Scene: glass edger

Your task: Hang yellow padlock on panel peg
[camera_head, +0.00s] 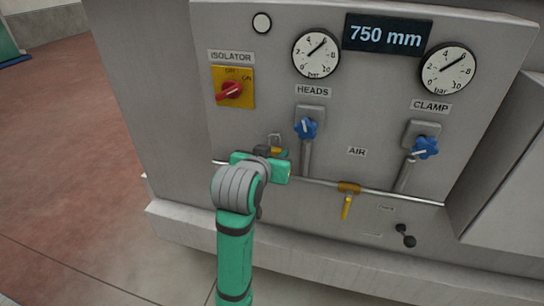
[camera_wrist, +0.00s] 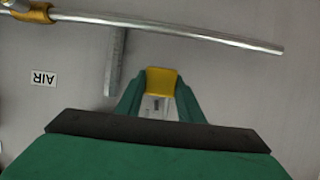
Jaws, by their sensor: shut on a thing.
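My gripper (camera_head: 275,156) is at the panel, below the red and yellow isolator switch, and is shut on the yellow padlock (camera_head: 279,152). In the wrist view the padlock (camera_wrist: 161,80) sits between the two green fingertips (camera_wrist: 160,88). A small light-grey piece (camera_head: 275,139) shows just above the padlock in the head view; I cannot tell whether it is the shackle or the panel peg. Whether the shackle is around or touching a peg is hidden by my gripper.
A metal air pipe (camera_head: 318,183) runs across the panel by my gripper, with a yellow valve (camera_head: 348,190) to the right. The HEADS regulator with its blue knob (camera_head: 306,128) stands close on the right. The isolator switch (camera_head: 232,88) is above left.

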